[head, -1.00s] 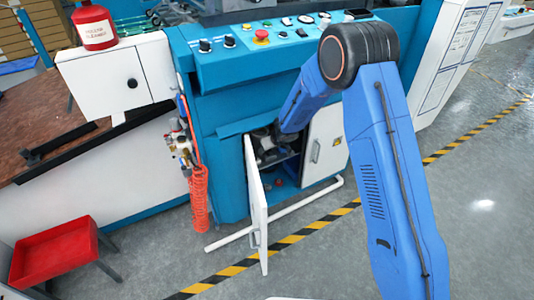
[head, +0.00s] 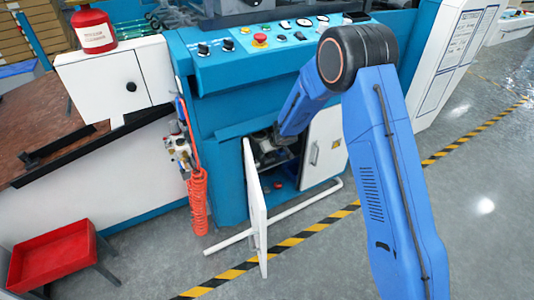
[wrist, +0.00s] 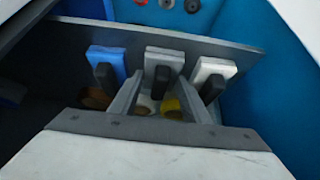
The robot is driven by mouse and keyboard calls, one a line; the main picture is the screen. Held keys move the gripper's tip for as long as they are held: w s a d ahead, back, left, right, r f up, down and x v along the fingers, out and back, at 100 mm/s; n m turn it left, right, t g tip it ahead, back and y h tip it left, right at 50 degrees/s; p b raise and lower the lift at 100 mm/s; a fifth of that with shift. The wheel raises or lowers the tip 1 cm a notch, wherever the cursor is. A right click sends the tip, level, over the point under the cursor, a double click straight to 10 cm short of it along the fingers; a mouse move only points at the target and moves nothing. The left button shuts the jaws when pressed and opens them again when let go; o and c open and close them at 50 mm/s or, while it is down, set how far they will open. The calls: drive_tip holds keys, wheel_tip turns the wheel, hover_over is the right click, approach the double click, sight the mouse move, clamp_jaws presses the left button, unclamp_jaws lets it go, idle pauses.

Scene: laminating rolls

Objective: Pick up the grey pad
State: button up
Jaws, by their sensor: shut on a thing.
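The grey pad (wrist: 164,60) stands in the middle of a row of three in the wrist view, with a dark upright grip (wrist: 161,82) on its front. A blue pad (wrist: 107,58) stands to its left and a white pad (wrist: 213,70) to its right, each with a similar dark grip. My gripper (wrist: 161,88) has its two grey fingers on either side of the middle grip, shut on the grey pad. The pad stands close to the dark panel behind it. In the head view my arm reaches into the open cabinet, and its end and the pads cannot be made out.
The open white cabinet door (head: 256,210) juts toward me left of my arm. Another white door (head: 323,146) is at the right. A dark panel (wrist: 240,52) stands behind the pads, with a blue wall (wrist: 250,105) at the right. A white rail (head: 318,200) runs low in front.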

drive_tip(key=s+d, duration=1)
drive_tip(key=s, duration=0.4)
drive_tip(key=shift+s, duration=0.35)
drive_tip(key=shift+o, duration=0.6)
drive_tip(key=shift+d, duration=0.1)
